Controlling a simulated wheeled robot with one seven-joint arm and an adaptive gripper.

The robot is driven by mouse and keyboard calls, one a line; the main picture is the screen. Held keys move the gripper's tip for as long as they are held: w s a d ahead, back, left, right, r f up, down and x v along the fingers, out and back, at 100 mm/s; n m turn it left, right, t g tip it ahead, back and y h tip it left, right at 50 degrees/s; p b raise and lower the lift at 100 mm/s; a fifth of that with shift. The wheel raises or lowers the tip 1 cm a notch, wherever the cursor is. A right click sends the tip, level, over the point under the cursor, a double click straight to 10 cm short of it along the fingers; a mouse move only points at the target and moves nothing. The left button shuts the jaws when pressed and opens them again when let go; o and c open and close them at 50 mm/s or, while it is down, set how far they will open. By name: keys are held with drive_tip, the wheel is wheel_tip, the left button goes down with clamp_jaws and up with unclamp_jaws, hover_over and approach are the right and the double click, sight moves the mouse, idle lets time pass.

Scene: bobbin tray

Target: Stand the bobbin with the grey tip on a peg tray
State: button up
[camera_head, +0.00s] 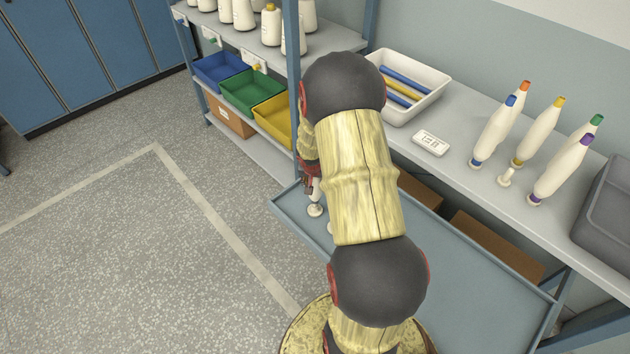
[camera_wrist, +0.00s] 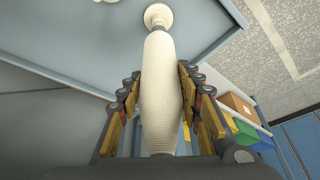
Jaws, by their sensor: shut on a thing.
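My gripper (camera_wrist: 160,88) is shut around the middle of a cream-wound bobbin (camera_wrist: 160,60) in the wrist view. The bobbin's far end is at a white round-footed peg (camera_wrist: 157,13) on a blue-grey tray (camera_wrist: 75,40); I cannot tell whether it is seated on the peg or just above it. In the head view my arm hides most of the gripper and bobbin. There a white peg foot (camera_head: 315,210) shows below the gripper at the left end of the tray (camera_head: 480,298).
Several bobbins with coloured tips (camera_head: 545,130) stand on the bench at right, beside a bare peg (camera_head: 505,178). A white bin (camera_head: 437,82) and a label card (camera_head: 430,143) lie behind my arm. A second peg (camera_wrist: 105,1) is near. The tray's right part is clear.

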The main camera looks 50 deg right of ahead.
drive_tip(key=shift+f+b, duration=1.2)
drive_tip(key=o, duration=1.3)
drive_tip(key=v, duration=1.2)
